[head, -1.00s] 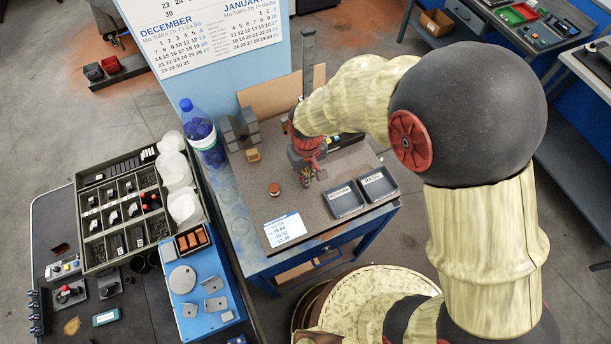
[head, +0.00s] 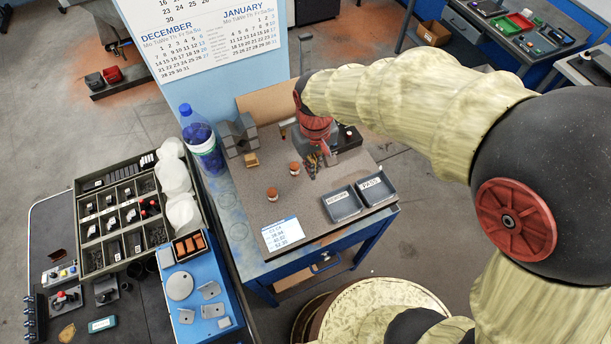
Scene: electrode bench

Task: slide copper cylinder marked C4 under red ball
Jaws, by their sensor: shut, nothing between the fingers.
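Two short copper-coloured cylinders stand upright on the grey bench top. One cylinder (head: 272,193) is at the front left, and the other cylinder (head: 295,168) is further back, just left of my gripper. Their markings are too small to read, so I cannot tell which is C4. My gripper (head: 314,167) points down over the back of the bench, shut and empty, apart from both cylinders. The upright post (head: 306,52) of a stand rises behind my arm. Its lower part is largely hidden, and I cannot make out the red ball.
A tray that seems to read REWORK (head: 343,218) and a PASS tray (head: 390,195) stand at the bench's front right. A white card (head: 283,234) lies at the front edge. Grey blocks (head: 239,136) and a blue bottle (head: 203,150) stand left.

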